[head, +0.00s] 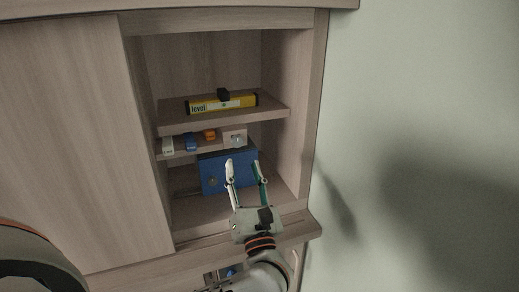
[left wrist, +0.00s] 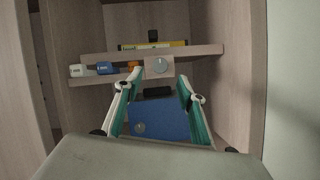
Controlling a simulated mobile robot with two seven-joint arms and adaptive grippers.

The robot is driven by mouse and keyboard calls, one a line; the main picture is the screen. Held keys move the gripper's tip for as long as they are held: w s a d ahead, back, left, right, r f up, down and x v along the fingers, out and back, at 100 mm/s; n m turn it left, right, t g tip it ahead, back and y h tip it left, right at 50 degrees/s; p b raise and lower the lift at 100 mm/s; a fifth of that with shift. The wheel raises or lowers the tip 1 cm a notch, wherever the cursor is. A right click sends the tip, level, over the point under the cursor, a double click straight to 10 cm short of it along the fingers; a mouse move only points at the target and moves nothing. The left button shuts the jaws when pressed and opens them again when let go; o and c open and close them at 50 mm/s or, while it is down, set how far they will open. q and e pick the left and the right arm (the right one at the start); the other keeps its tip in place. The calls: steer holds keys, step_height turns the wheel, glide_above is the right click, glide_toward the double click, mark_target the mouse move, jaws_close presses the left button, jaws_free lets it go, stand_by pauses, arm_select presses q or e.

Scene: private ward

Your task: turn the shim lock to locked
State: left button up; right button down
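A small pale block with a round grey dial, which looks like the shim lock (head: 235,138), sits at the right end of the narrow lower shelf. In the left wrist view its dial (left wrist: 159,66) faces me, with a mark running roughly upright; I cannot read any lock label. My left gripper (head: 243,166) is open and empty, its fingers pointing into the cabinet, below and in front of the block. In the left wrist view the gripper (left wrist: 154,84) has its fingertips spread below the dial, apart from it. My right gripper is not in view.
A blue box (head: 227,171) with a round lock stands below the shelf, behind the fingers. White, blue (head: 190,142) and orange (head: 210,134) items lie left of the block. A yellow level (head: 222,103) lies on the shelf above. Cabinet side walls and the left door panel (head: 75,140) bound the opening.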

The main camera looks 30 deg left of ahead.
mark_target(237, 144)
arm_select(q)
steer(key=x, duration=0.4)
steer(key=p+x, duration=0.1)
steer(key=x, duration=0.3)
steer(key=shift+f, duration=0.25)
steer(key=c, duration=1.1)
